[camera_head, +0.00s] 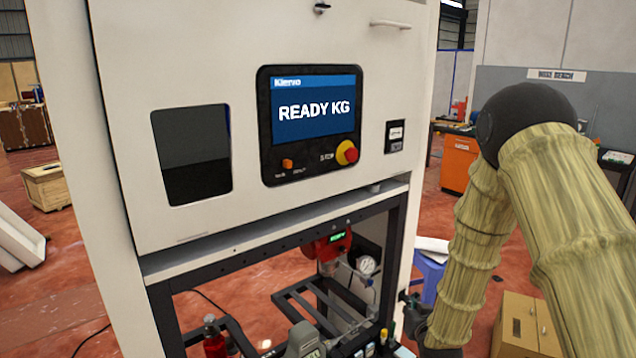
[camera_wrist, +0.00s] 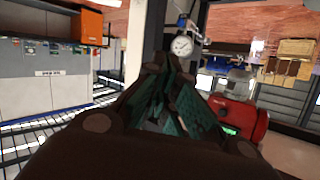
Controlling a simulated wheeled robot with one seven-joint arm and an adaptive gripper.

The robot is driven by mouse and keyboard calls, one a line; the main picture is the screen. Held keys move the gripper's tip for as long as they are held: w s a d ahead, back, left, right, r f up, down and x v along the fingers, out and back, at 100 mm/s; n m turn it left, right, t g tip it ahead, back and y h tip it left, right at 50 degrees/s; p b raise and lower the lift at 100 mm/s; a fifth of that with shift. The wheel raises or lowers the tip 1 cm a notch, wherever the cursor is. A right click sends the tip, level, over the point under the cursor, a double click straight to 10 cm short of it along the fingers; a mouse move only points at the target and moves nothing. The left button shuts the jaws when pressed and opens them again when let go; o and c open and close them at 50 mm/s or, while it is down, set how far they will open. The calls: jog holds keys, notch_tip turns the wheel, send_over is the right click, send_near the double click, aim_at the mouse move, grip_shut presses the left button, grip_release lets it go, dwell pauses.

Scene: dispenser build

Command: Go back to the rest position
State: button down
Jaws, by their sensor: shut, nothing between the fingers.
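My gripper (camera_wrist: 165,85) fills the lower middle of the wrist view, its dark fingers with green inner pads brought together and holding nothing. In the head view my arm comes in from the right and bends down to the lower middle, where its end is partly cut off by the bottom edge. The white dispenser cabinet (camera_head: 235,80) stands at the left and middle, with a screen (camera_head: 315,110) reading "READY KG". A red device (camera_head: 332,248) with a small green display is under the cabinet; it also shows right of my gripper in the wrist view (camera_wrist: 238,117).
A pressure gauge (camera_head: 367,265) sits beside the dark frame (camera_head: 398,235) under the cabinet. A red bottle (camera_head: 213,338) stands at the bottom left of the frame. An orange cabinet (camera_head: 458,162) stands behind.

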jog(key=s+a+f+g, duration=0.2)
jog(key=s+f+g, duration=0.5)
jog(key=s+f, duration=1.45)
jog(key=s+f+g, duration=0.3)
jog(key=s, duration=1.1)
jog(key=s+f+n+g, duration=0.1)
jog(key=s+f+g, duration=0.3)
jog(key=s, duration=1)
jog(key=shift+s+a+f+b, duration=0.15)
jog(key=shift+s+a+b, duration=0.05)
jog(key=shift+a+b, duration=0.15)
